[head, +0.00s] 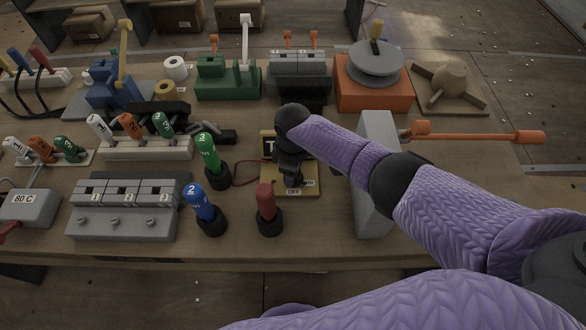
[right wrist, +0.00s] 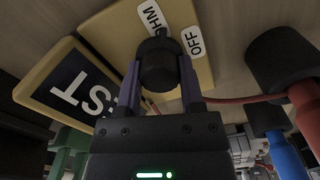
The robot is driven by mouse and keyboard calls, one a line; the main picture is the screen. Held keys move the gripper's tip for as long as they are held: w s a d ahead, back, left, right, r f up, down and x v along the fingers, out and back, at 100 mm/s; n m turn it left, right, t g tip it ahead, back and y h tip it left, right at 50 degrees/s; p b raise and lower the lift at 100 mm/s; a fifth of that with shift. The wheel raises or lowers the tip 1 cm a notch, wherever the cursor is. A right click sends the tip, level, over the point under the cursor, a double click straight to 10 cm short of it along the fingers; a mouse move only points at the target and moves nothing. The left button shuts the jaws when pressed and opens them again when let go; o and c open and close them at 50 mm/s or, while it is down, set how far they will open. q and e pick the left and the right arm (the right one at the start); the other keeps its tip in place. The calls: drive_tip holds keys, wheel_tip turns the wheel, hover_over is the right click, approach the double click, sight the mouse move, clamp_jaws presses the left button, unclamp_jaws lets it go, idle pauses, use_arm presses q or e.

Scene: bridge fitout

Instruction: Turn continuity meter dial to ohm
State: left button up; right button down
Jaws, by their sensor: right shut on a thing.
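The continuity meter is a yellow box (head: 312,172) on the bench with a dark upright panel (head: 267,146) whose lettering is partly hidden. Its OHM label (right wrist: 152,14) and OFF label (right wrist: 195,42) show in the right wrist view. My right gripper (head: 291,180) points down over the meter. In the right wrist view its fingers (right wrist: 158,80) are closed on both sides of the black dial knob (right wrist: 157,58). A small dark tip on the knob's far side lies between the two labels; its exact setting is hard to tell. My left gripper is not in view.
A red-capped plug (head: 265,201), a blue plug (head: 203,208) and a green plug (head: 208,155) stand left of the meter. A grey upright box (head: 373,215) with an orange lever (head: 480,135) stands right. A red lead (right wrist: 240,98) runs beside the meter.

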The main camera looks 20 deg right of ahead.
drive_tip(key=shift+n, duration=1.1)
drive_tip(key=shift+c, duration=1.1)
unclamp_jaws()
wheel_tip(320, 180, up, 10)
drive_tip(key=p, duration=0.4)
drive_tip(key=shift+p, duration=0.4)
